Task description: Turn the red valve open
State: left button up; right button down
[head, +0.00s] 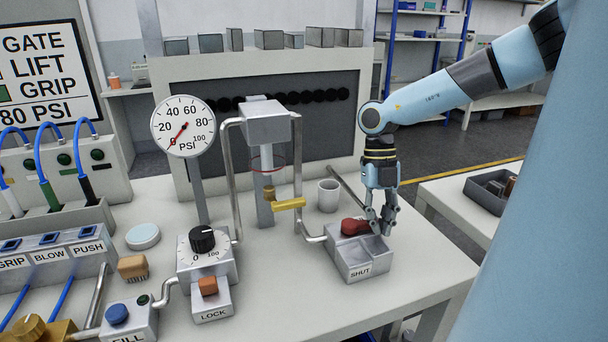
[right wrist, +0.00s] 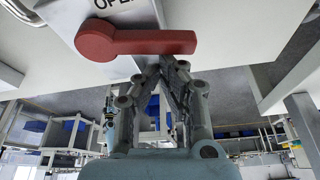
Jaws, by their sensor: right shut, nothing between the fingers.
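The red valve (head: 352,227) sits on a grey metal block (head: 362,258) with a SHUT label (head: 358,271) on its front. In the right wrist view the red valve (right wrist: 135,40) has a round hub at left and a lever reaching right. Part of an OPEN label (right wrist: 115,3) shows above it there. My right gripper (head: 385,228) points down at the right side of the valve. Its fingertips (right wrist: 166,66) are together and empty, close beside the lever; I cannot tell whether they touch it. My left gripper is not in view.
A pressure gauge (head: 183,127) reads near zero. A LOCK block (head: 211,300) stands left. The table's right front is clear.

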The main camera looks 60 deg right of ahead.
jog(key=shift+w+d+f+n+b, duration=0.1)
jog(key=shift+d+n+b, duration=0.25)
jog(key=shift+n, duration=0.15)
jog(key=shift+d, duration=0.25)
jog(key=shift+w, duration=0.1)
dwell(0.3)
